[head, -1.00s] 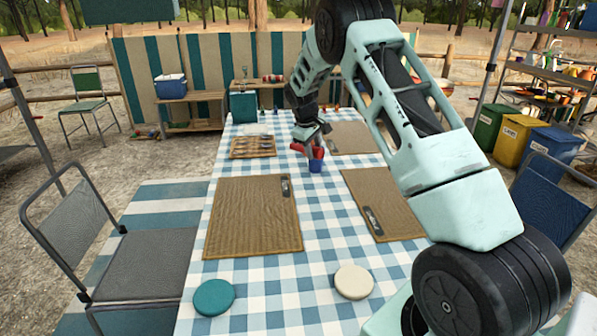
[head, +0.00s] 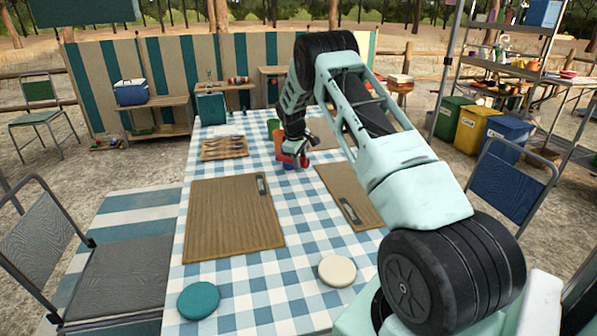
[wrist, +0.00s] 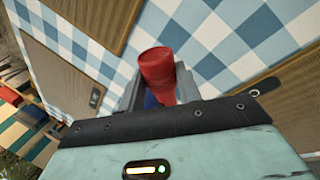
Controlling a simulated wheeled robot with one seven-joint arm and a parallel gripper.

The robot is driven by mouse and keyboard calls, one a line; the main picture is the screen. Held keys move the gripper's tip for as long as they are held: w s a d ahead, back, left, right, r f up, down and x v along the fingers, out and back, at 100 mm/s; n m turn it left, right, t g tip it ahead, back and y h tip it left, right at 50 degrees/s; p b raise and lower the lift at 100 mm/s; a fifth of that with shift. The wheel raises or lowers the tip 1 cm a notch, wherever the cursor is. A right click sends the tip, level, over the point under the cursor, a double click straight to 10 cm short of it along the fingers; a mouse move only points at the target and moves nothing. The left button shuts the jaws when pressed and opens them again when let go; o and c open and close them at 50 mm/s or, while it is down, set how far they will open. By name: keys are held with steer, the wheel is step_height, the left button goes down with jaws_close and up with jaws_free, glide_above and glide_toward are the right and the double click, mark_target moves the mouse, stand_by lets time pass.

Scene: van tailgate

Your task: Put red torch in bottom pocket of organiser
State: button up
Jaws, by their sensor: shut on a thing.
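My gripper (head: 295,160) is over the far half of the checkered table, shut on a red cylindrical thing with a wider round end. In the wrist view this red torch (wrist: 157,66) sits between the fingers, its round end toward the camera. In the head view only a bit of red shows under the arm. A small blue thing (head: 288,166), perhaps a cup, is just below it; whether they touch is not clear. I cannot make out an organiser or its pockets in these views.
The checkered table (head: 262,285) carries brown mats (head: 225,225), a teal disc (head: 198,300), a cream disc (head: 337,270) and a cutlery tray (head: 225,153). Green and orange cups stand near my gripper. Chairs flank the table. Bins (head: 500,140) and shelves are at the right.

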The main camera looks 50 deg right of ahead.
mark_target(300, 180)
steer(key=shift+f, duration=2.4)
steer(key=shift+f, duration=0.1)
steer(key=o, duration=0.9)
steer(key=v, duration=1.2)
steer(key=shift+a, duration=0.15)
